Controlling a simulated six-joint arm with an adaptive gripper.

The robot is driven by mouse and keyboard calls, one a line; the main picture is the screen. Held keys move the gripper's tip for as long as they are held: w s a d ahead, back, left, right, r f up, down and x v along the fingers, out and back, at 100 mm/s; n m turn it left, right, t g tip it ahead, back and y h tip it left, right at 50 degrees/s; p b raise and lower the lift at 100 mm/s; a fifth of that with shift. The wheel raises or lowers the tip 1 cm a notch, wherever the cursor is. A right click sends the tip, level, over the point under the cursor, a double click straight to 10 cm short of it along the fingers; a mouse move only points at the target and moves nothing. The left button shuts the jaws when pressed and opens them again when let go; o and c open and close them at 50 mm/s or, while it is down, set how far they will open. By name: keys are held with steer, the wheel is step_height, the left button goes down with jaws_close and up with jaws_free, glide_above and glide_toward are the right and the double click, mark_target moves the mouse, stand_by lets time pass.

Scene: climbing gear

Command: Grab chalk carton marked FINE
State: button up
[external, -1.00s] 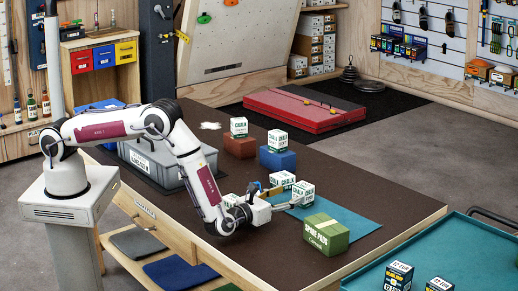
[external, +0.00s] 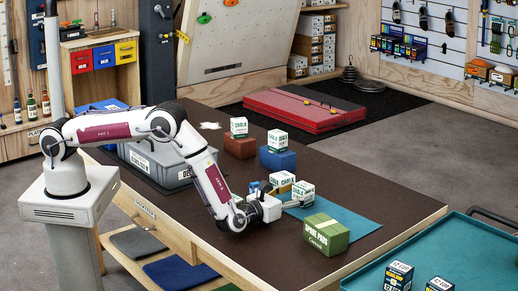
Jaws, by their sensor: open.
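Several white chalk cartons with green print stand on the table. One carton (external: 303,190) is directly ahead of my gripper (external: 286,198), which is open with its fingers close to this carton's left side. I cannot tell whether they touch it or reach around it. Another carton (external: 282,179) stands just behind, partly hidden by my gripper. A third carton (external: 239,126) sits on a red-brown block (external: 239,147). One more carton (external: 277,139) sits on a blue block (external: 277,160). The print is too small to tell which carton is marked FINE.
A green spare pads box (external: 326,234) stands at the front of the teal mat (external: 362,231), close to my gripper. A grey lidded bin (external: 150,165) is at the table's left. A teal tray (external: 450,250) with dark boxes is at the lower right. The table's far right is clear.

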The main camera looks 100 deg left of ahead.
mark_target(298, 192)
steer(key=shift+x, duration=1.65)
steer(key=c, duration=1.3)
